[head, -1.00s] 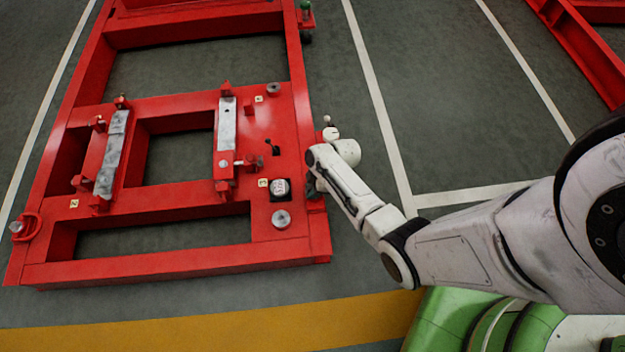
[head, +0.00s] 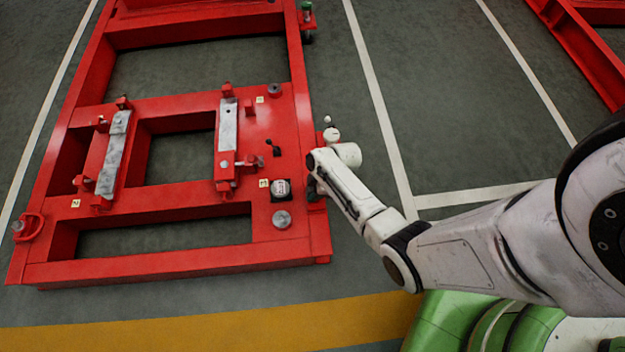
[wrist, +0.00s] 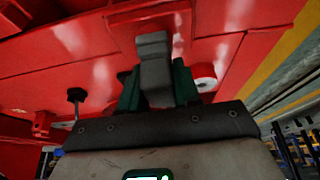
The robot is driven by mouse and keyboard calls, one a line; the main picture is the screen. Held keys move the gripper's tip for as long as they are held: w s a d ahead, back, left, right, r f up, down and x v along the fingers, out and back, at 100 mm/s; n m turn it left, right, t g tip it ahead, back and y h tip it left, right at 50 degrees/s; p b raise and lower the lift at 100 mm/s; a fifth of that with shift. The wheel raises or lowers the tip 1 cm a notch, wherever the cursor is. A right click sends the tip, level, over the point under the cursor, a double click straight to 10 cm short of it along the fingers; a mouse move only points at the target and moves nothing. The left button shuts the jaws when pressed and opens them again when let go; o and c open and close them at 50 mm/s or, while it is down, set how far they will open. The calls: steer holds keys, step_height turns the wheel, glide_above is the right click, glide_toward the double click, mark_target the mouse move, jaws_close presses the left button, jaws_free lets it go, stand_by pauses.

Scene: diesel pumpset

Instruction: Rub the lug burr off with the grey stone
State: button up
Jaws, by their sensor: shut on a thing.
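My gripper (wrist: 157,88) is shut on the grey stone (wrist: 154,62), a block held between two dark green fingers in the wrist view. The stone points up in that picture, close below a raised red lug (wrist: 150,14) on the red frame. I cannot tell whether the stone touches the lug, and no burr can be made out. In the head view my gripper (head: 313,186) is at the right edge of the red frame (head: 180,262), mostly hidden by my wrist; the stone cannot be made out there.
Two grey metal strips (head: 115,150) (head: 228,130) lie on the frame's rails. A black lever (head: 272,147) sticks up nearby.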

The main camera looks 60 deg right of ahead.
steer(key=shift+s+a+p, duration=0.4)
steer(key=shift+s+a, duration=0.15)
steer(key=shift+a, duration=0.05)
steer(key=shift+w+d+f+b, duration=0.1)
steer(key=shift+w+d+b, duration=0.3)
steer(key=shift+d, duration=0.05)
steer(key=shift+w+d, duration=0.4)
steer(key=shift+d, duration=0.1)
steer(key=shift+w+d+b, duration=0.3)
steer(key=shift+d+b, duration=0.1)
steer(key=shift+b, duration=0.25)
